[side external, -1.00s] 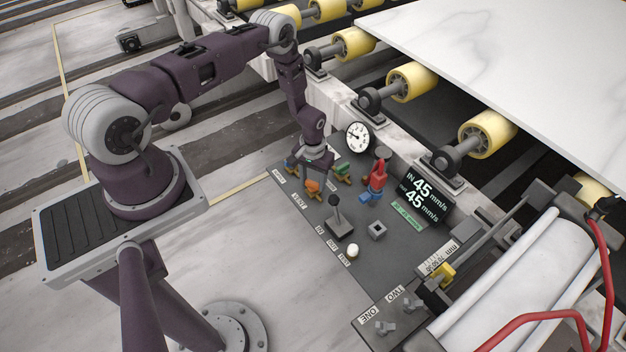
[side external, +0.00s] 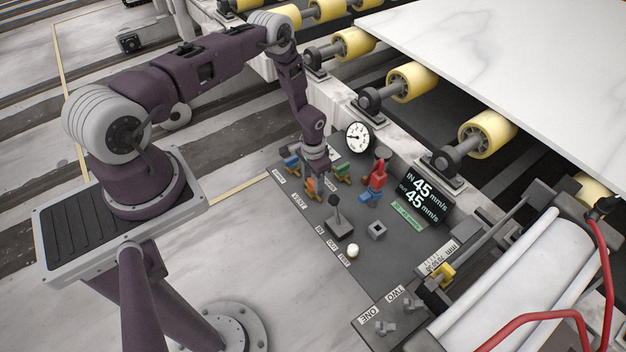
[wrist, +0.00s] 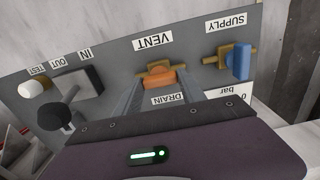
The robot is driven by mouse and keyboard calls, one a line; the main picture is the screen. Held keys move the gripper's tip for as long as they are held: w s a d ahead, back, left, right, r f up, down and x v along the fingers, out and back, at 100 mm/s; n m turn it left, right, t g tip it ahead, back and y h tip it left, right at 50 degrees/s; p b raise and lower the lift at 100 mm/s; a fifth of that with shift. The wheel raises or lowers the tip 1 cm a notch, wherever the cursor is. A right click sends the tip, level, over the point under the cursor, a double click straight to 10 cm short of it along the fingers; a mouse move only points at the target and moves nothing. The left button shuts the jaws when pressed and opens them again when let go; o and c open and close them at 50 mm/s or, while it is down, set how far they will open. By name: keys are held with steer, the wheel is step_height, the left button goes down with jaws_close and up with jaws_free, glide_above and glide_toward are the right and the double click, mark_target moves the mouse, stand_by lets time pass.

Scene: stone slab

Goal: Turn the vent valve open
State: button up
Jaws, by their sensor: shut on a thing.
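The vent valve has an orange handle (wrist: 159,76) on a brass body, below the VENT label (wrist: 153,43) in the wrist view. The handle lies roughly along the brass body. My gripper (wrist: 162,84) is shut on the orange handle, with one finger at each side of it. In the side view the orange handle (side external: 311,188) shows just below my gripper (side external: 315,176), whose fingertips are partly hard to make out.
The blue supply valve (wrist: 238,62) is close by, its handle across its brass body. A round gauge (side external: 358,137) stands behind.

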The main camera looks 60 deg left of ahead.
stand_by(0.3)
steer(key=o, duration=1.4)
steer(key=shift+c, duration=0.2)
